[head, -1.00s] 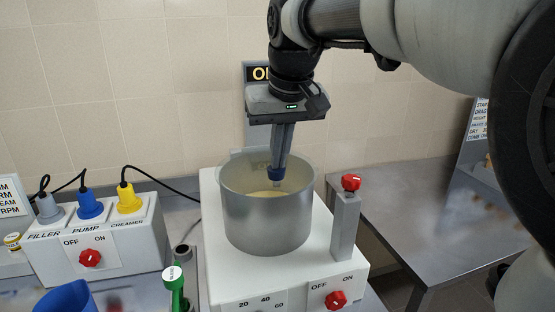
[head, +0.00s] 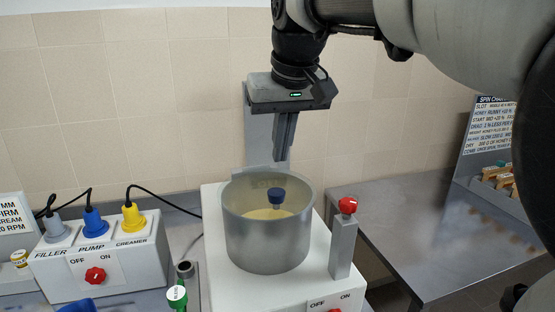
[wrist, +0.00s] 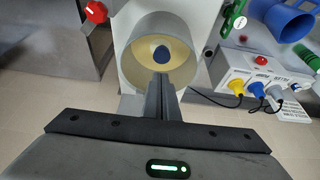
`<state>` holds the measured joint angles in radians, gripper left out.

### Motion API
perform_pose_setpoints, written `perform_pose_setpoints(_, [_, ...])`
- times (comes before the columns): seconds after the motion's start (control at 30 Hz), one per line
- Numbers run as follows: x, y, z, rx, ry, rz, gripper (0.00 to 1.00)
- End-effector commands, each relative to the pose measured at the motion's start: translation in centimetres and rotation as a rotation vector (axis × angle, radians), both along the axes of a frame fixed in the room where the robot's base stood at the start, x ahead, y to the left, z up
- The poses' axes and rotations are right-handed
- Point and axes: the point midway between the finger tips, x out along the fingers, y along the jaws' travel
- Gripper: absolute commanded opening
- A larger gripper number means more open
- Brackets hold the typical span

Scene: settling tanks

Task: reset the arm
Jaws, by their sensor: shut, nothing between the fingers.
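My gripper (head: 282,157) is shut and empty. It points down above the back of the grey pot (head: 262,240), with its fingertips just above the rim in the picture. In the wrist view the closed fingers (wrist: 162,80) reach toward the pot (wrist: 190,82). A dark blue cap-like piece (head: 276,195) stands in the pot over pale yellow contents (head: 262,213). It also shows in the wrist view (wrist: 161,53), apart from the fingertips. What lies beneath the blue piece is mostly hidden.
The pot stands on a white machine (head: 213,255) with a red-knobbed post (head: 343,240) at right. A white switch box (head: 135,266) with grey, blue and yellow plugs is at left. A green-handled item (head: 177,296) stands between. The steel table (head: 420,235) at right has clear space.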

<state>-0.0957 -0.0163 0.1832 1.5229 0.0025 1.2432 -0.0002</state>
Motion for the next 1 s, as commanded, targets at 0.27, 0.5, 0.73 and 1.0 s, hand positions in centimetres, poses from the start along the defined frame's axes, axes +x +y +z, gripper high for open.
perform_pose_setpoints(0.27, [-1.6,-0.5,4.7,0.001,-0.004,0.000,0.00])
perform_pose_setpoints(0.5, [-3.4,-1.9,5.9,-0.006,-0.012,-0.025,0.00])
perform_pose_setpoints(0.73, [-10.9,-8.0,3.5,-0.019,-0.056,-0.147,0.00])
perform_pose_setpoints(1.0, [-18.8,-12.5,-3.1,0.005,-0.094,-0.259,0.00])
